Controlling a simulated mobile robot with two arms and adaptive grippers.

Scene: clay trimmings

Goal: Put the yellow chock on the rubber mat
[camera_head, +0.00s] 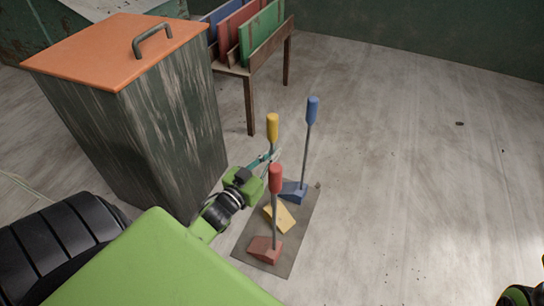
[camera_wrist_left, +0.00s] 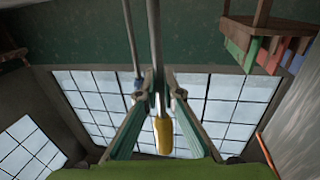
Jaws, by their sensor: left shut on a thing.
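The yellow chock has a yellow grip (camera_head: 272,127) on a thin rod and a yellow wedge (camera_head: 279,215) at its foot. My left gripper (camera_head: 270,157) is shut on the rod just below the grip. In the left wrist view the rod runs between the fingers (camera_wrist_left: 159,88), with the yellow grip (camera_wrist_left: 163,135) close to the camera. The wedge shows over the dark rubber mat (camera_head: 303,218), between the red and blue wedges, and looks slightly tilted. I cannot tell whether it touches the mat. The red chock's rod and grip stand in front of the yellow rod.
The red chock (camera_head: 264,250) and blue chock (camera_head: 294,192) stand upright on the mat. A dark bin with an orange lid (camera_head: 115,50) stands left of my left arm. A small table (camera_head: 250,75) with coloured boards is behind. The floor on the right is clear.

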